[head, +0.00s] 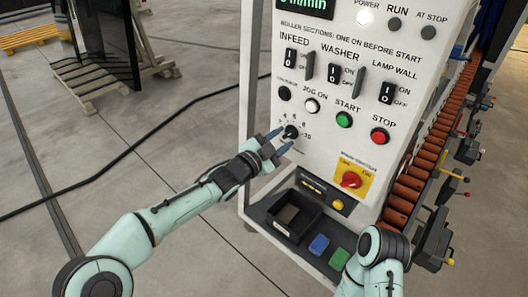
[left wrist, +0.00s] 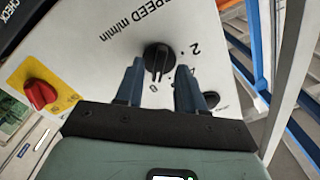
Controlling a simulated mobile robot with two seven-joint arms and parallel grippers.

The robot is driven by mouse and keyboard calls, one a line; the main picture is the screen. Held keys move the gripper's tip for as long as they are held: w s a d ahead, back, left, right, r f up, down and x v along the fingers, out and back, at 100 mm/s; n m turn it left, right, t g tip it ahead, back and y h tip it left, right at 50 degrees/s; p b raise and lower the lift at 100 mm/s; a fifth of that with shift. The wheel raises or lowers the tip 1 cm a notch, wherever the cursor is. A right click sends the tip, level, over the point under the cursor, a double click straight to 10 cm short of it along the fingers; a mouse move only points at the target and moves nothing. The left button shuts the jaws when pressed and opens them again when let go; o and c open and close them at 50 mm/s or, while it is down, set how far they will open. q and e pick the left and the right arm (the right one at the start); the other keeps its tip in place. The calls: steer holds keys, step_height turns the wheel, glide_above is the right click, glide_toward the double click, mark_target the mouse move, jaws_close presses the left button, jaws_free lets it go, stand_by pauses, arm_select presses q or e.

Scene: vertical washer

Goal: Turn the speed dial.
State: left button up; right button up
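The speed dial (head: 291,131) is a small black knob on the white control panel, with numbers around it. In the left wrist view the dial (left wrist: 158,58) has a pale pointer line and "SPEED m/min" printed near it. My left gripper (head: 279,141) is open in front of the dial. In the left wrist view its two blue fingers (left wrist: 160,78) are spread, one to each side of the dial, with a gap on both sides. I cannot tell whether the fingertips reach as deep as the knob. Part of my right arm shows at the lower right, but its gripper does not.
A green start button (head: 344,120), a red stop button (head: 379,136) and a red rotary switch on a yellow plate (head: 351,180) are near the dial. A shelf below holds a black tray (head: 276,226) and blue and green blocks. Orange rollers (head: 408,187) run along the right.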

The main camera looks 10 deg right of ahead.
arm_select(q)
steer(key=b+v, duration=0.1)
steer(key=v, duration=1.1)
steer(key=shift+b, duration=0.4)
arm_select(e)
steer(key=shift+s+f, duration=0.35)
steer(key=shift+f, duration=0.3)
steer(key=shift+s+f, duration=0.3)
steer(key=shift+f, duration=0.3)
arm_select(q)
steer(key=shift+s, duration=0.15)
